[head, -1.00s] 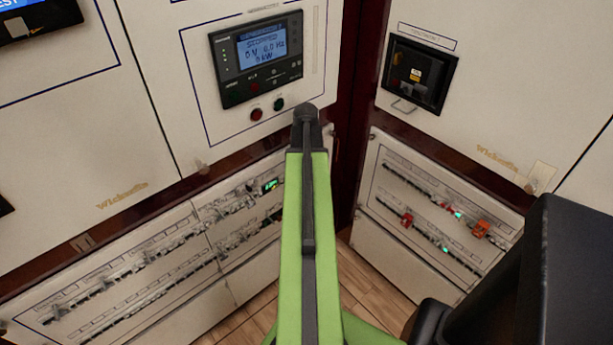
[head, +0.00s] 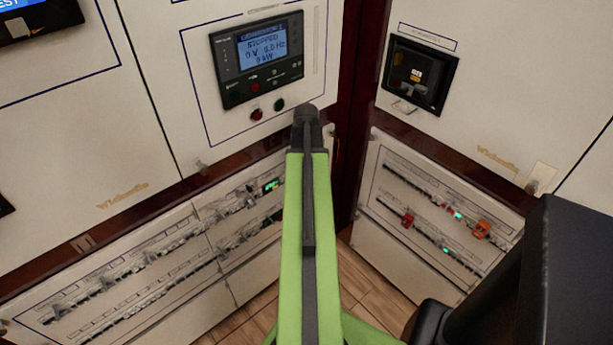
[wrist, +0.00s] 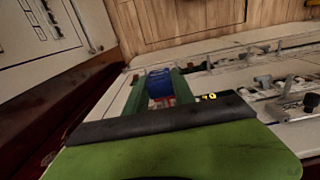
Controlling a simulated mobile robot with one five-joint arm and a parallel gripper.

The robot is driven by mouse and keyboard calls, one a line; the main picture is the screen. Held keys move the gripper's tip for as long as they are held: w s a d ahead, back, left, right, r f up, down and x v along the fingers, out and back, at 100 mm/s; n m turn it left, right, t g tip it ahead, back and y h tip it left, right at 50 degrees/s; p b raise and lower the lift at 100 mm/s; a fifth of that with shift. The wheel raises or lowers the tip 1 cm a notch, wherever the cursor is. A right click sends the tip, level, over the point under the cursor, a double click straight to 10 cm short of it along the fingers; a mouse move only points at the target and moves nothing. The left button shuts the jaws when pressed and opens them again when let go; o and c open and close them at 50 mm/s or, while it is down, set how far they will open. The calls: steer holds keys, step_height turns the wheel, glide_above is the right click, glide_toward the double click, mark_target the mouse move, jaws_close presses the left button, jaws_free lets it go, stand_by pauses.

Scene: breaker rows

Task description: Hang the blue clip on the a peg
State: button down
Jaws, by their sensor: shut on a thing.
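My gripper (wrist: 161,88) shows in the wrist view, with its dark green fingers on either side of the blue clip (wrist: 158,83). It is shut on the clip and holds it at the finger ends, close to a pale breaker panel. A bit of red and white shows just below the blue part. I cannot make out the a peg in either view. In the head view my green arm covers the gripper and the clip.
Breaker rows run along the lower left panel (head: 120,310) and the lower right panel (head: 375,245). Wooden floor (head: 365,295) shows between the cabinets, which meet at a dark red corner.

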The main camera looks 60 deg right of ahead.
steer(key=shift+w+d, duration=0.35)
steer(key=shift+w, duration=0.55)
steer(key=shift+w+d, duration=0.3)
steer(key=shift+w, duration=0.6)
steer(key=shift+w+r, duration=0.1)
steer(key=shift+w, duration=0.15)
steer(key=shift+s+a, duration=0.25)
steer(key=shift+s, duration=0.55)
steer(key=shift+s+a, duration=0.2)
steer(key=shift+s, duration=0.55)
steer(key=shift+w+d, duration=0.25)
steer(key=shift+w, duration=0.45)
steer(key=shift+w+d, duration=0.2)
steer(key=shift+w, duration=0.45)
stand_by(0.4)
steer(key=shift+w, duration=0.2)
steer(key=c, duration=1)
jaws_free()
steer(key=shift+w+d, duration=0.1)
steer(key=shift+o, duration=0.2)
steer(key=shift+r, duration=0.1)
